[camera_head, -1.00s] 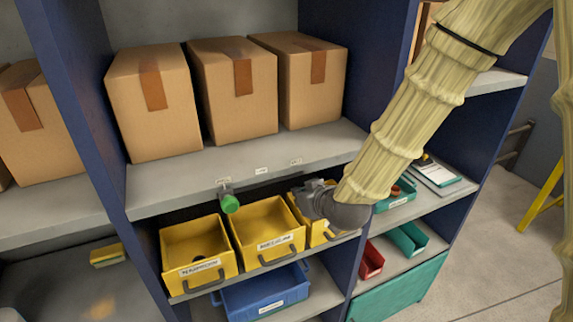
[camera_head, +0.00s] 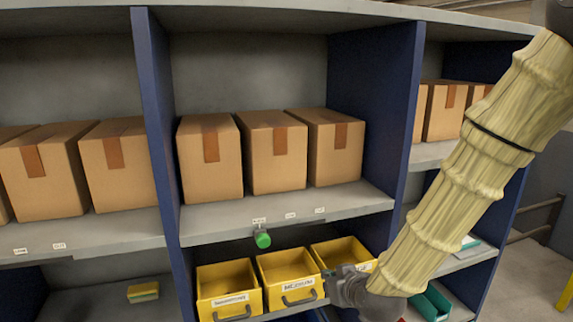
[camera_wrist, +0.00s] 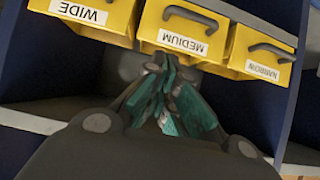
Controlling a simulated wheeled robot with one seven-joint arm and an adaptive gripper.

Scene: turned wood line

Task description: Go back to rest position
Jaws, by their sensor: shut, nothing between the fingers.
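My gripper (camera_head: 345,287) is shut and empty in front of the yellow bins, near the front of the right bin, in the head view. Its closed fingers (camera_wrist: 172,88) also show in the wrist view, below the medium bin (camera_wrist: 182,31). My arm reaches in from the upper right and covers part of the right side of the shelf.
The wide bin (camera_head: 228,283), medium bin (camera_head: 290,274) and narrow bin (camera_wrist: 262,50) stand side by side on a shelf. Cardboard boxes (camera_head: 275,150) stand above them. A green knob (camera_head: 262,240) sticks out from the shelf edge. Blue uprights (camera_head: 375,105) flank this bay.

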